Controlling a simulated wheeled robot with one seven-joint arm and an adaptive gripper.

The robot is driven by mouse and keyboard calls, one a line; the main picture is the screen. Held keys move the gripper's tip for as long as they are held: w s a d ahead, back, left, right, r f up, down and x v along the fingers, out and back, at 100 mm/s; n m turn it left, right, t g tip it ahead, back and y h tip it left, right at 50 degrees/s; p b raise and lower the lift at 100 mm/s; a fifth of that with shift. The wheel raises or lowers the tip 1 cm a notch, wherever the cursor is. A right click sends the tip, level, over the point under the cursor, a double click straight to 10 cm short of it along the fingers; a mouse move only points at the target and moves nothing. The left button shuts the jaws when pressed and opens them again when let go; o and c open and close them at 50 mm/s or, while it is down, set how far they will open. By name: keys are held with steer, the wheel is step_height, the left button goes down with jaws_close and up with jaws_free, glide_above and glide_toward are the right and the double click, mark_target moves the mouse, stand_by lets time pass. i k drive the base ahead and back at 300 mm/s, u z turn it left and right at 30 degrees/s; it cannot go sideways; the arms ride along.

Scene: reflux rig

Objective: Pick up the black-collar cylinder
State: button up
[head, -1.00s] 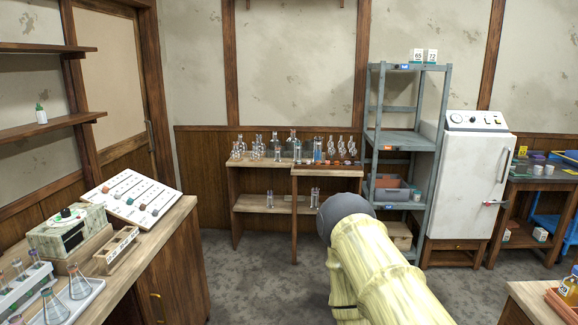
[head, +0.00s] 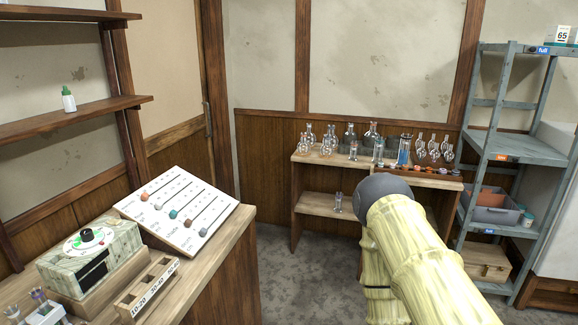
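Several clear glass pieces stand on the wooden bench against the back wall, among them upright cylinders (head: 378,151) and a wider vessel with blue in it (head: 403,152). Another small cylinder (head: 338,203) stands on the bench's lower shelf. They are too small to tell which one has a black collar. My pale yellow arm reaches in from the lower right and covers part of the bench's right side. My gripper is not in view.
The wooden bench (head: 311,202) has floor before it. At left, a counter holds a sloped white board (head: 184,208), a dial box (head: 91,253) and a slotted wooden rack (head: 148,287). A grey shelf unit (head: 513,147) stands right of the bench.

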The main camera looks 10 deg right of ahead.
mark_target(406, 138)
steer(key=z, duration=0.15)
steer(key=i, duration=1.7)
steer(key=z, duration=0.75)
steer(key=i, duration=1.3)
steer(key=z, duration=0.35)
